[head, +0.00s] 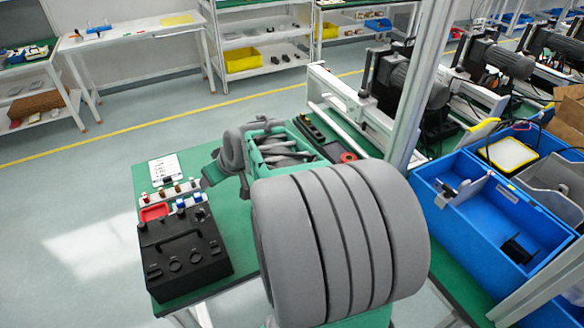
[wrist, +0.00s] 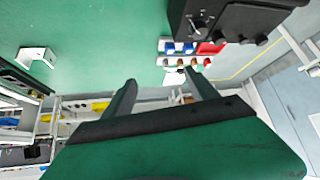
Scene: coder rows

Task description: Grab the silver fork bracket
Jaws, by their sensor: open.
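A silver-white U-shaped bracket (wrist: 37,57) lies on the green tabletop (wrist: 110,40) at the upper left of the wrist view. It looks like the fork bracket. I cannot make it out on the tabletop in the head view, where my large grey arm covers much of the table. My gripper (wrist: 162,92) is open and empty in the wrist view, its two dark fingers spread. The bracket is left of both fingers and apart from them. In the head view my gripper (head: 211,173) is partly hidden, above the table near the small parts.
A black control box (head: 184,252) stands at the table's left front. Behind it are a red tray (head: 154,212) and a white rack with blue-capped parts (head: 188,203). A blue bin (head: 445,219) stands at right. A metal post (head: 425,85) rises near the arm.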

